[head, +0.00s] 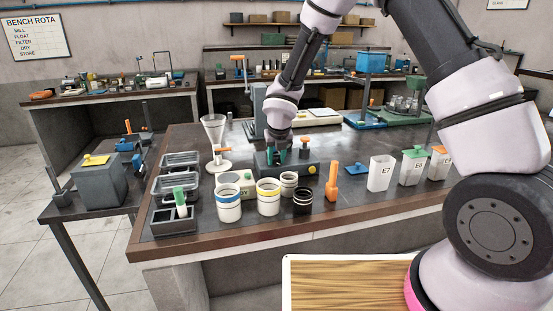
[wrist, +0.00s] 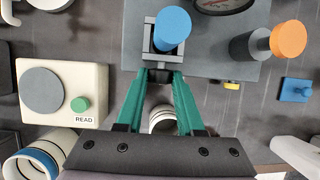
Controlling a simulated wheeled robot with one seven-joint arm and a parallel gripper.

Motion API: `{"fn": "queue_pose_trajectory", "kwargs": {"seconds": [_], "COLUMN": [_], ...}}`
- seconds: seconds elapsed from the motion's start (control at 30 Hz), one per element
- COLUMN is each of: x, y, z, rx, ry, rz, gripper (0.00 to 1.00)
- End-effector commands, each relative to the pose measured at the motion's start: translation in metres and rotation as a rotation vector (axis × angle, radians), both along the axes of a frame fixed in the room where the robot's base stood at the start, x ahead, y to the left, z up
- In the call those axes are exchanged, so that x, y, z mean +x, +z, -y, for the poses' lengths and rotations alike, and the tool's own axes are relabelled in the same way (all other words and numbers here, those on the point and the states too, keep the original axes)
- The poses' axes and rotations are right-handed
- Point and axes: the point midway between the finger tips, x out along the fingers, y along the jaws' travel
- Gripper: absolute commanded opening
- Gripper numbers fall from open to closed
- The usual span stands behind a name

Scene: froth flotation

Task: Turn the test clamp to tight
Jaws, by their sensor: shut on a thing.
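The test unit is a dark grey box (head: 292,170) on the bench, and its top also shows in the wrist view (wrist: 215,65). A clamp handle with a blue cylindrical end (wrist: 172,28) stands on it in a grey bracket. The exact contact is partly hidden. In the head view my gripper (head: 277,155) reaches down onto the box from above. The clamp is hidden there.
An orange-ended knob (wrist: 288,40) sticks out right of the clamp, and a gauge (wrist: 222,4) is at the top. A cream READ box (wrist: 65,92) lies left. Striped cups (head: 268,197) stand in front, and an orange-handled tool (head: 332,183) stands to the right.

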Motion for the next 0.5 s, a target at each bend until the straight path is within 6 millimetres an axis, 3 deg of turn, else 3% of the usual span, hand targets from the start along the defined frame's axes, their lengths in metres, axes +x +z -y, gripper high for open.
{"fn": "queue_pose_trajectory", "kwargs": {"seconds": [0.5], "x": [0.0013], "y": [-0.0035], "z": [0.0077], "rx": [0.226], "ry": [-0.005], "rz": [-0.072], "gripper": [0.0]}}
